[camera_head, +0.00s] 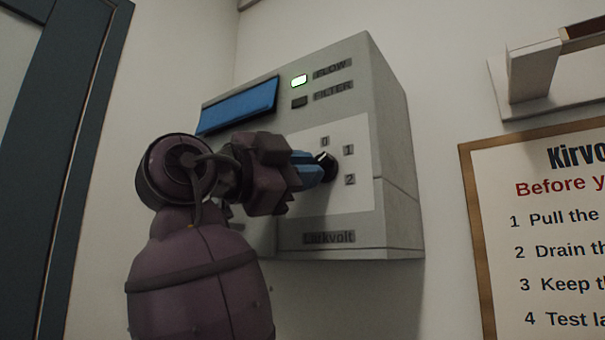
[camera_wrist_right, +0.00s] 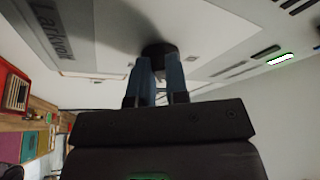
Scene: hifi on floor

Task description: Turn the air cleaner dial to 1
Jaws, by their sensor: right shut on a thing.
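The air cleaner (camera_head: 390,130) is a pale grey box on the wall, with a white dial panel marked 0, 1 and 2. Its black dial (camera_head: 329,168) is partly covered by my fingers. A small white mark shows on the dial's upper edge, close to the 0; its exact setting is hard to tell. My right gripper (camera_head: 316,168) comes from the left, its blue fingers shut on the dial. In the right wrist view the dial (camera_wrist_right: 159,48) sits between the tips of the two blue fingers (camera_wrist_right: 159,65). My left gripper is not in view.
A blue panel (camera_head: 238,106) is at the cleaner's upper left. A framed notice (camera_head: 540,230) and a wall bracket (camera_head: 535,72) are at right. A dark door frame (camera_head: 85,130) is at left.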

